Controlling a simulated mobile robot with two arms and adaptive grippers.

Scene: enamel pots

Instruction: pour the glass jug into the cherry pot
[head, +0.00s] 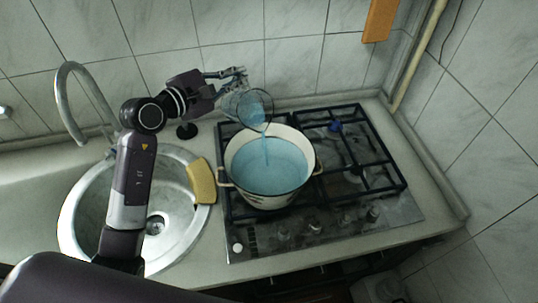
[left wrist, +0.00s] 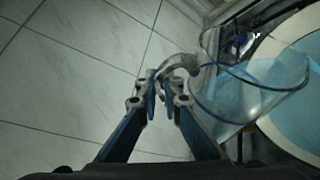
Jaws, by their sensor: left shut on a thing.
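The glass jug (head: 245,108) is clear and holds some blue liquid. It is tilted over the back left of the pot, and a thin blue stream falls from it into the pot. The pot (head: 268,201) is cream enamel with a dark mark on its side, and blue liquid covers its inside. It stands upright on the hob. My left gripper (head: 236,76) is shut on the jug's handle, above and behind the pot. The left wrist view shows the fingers (left wrist: 168,82) at the handle, with the jug (left wrist: 228,100) before the pot (left wrist: 277,135). My right gripper is out of view.
The black hob grate (head: 372,150) is around and right of the pot, with knobs in front. A steel sink (head: 85,215) with a tap (head: 63,95) is on the left. A yellow sponge (head: 202,180) lies at its right rim. A tiled wall closes off the back.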

